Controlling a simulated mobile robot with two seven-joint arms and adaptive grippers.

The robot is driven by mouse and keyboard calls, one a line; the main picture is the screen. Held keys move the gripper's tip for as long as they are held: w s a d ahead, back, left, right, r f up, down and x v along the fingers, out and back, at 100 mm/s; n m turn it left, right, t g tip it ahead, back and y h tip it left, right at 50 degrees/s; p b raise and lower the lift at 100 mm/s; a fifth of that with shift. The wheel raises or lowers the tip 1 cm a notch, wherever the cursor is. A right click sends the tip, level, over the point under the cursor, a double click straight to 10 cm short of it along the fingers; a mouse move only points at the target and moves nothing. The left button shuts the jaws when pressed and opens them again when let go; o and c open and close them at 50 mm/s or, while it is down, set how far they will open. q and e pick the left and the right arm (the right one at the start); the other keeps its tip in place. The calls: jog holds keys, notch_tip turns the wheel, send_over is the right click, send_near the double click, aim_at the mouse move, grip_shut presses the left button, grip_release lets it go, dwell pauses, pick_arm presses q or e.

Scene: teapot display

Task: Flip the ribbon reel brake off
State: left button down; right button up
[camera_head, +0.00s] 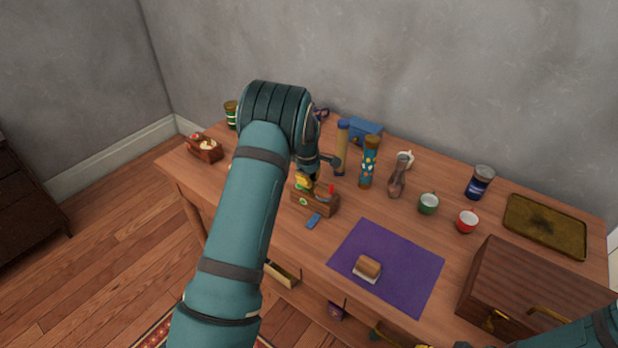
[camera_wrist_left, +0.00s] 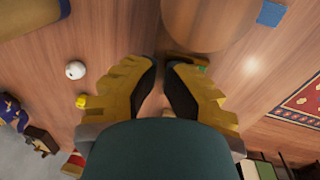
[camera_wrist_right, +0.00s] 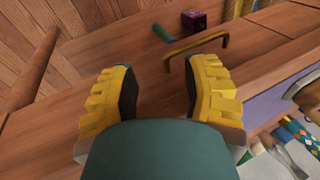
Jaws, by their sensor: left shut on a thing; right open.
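A small wooden box-like device (camera_head: 318,201) with a red upright piece (camera_head: 331,189) and a green mark stands mid-table; I take it for the ribbon reel, but cannot be sure. My left gripper (camera_head: 303,182) is at its left end. In the left wrist view the left fingertips (camera_wrist_left: 164,66) are close together at a small brown part (camera_wrist_left: 184,57) with a green spot, below a large rounded wooden shape (camera_wrist_left: 208,20). The fingers hide the grip, and I cannot make out the brake clearly. My right gripper (camera_wrist_right: 160,88) is open and empty, near a drawer handle (camera_wrist_right: 196,45).
A blue block (camera_head: 313,221) lies in front of the device. A tan cylinder (camera_head: 342,148) and a patterned cylinder (camera_head: 369,162) stand behind. A purple mat (camera_head: 410,262) holds a small brown-and-white block (camera_head: 368,267). A wooden chest (camera_head: 525,285) stands at the right.

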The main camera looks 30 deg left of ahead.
pick_arm(q)
jog(key=shift+s+d+f, duration=0.1)
jog(key=shift+f, duration=0.1)
jog(key=shift+s+f, duration=0.1)
jog(key=shift+f, duration=0.15)
jog(key=shift+r+p, duration=0.7)
jog(key=shift+w+r, duration=0.1)
jog(key=shift+w, duration=0.1)
jog(key=r+p, duration=0.2)
jog(key=r, duration=0.1)
jog(key=r+p, duration=0.1)
jog(key=r, duration=0.1)
jog(key=shift+s+r, duration=0.2)
jog(key=shift+s, duration=0.1)
notch_tip(320, 180, up, 9)
jog(key=s+p, duration=0.1)
jog(key=shift+f, duration=0.2)
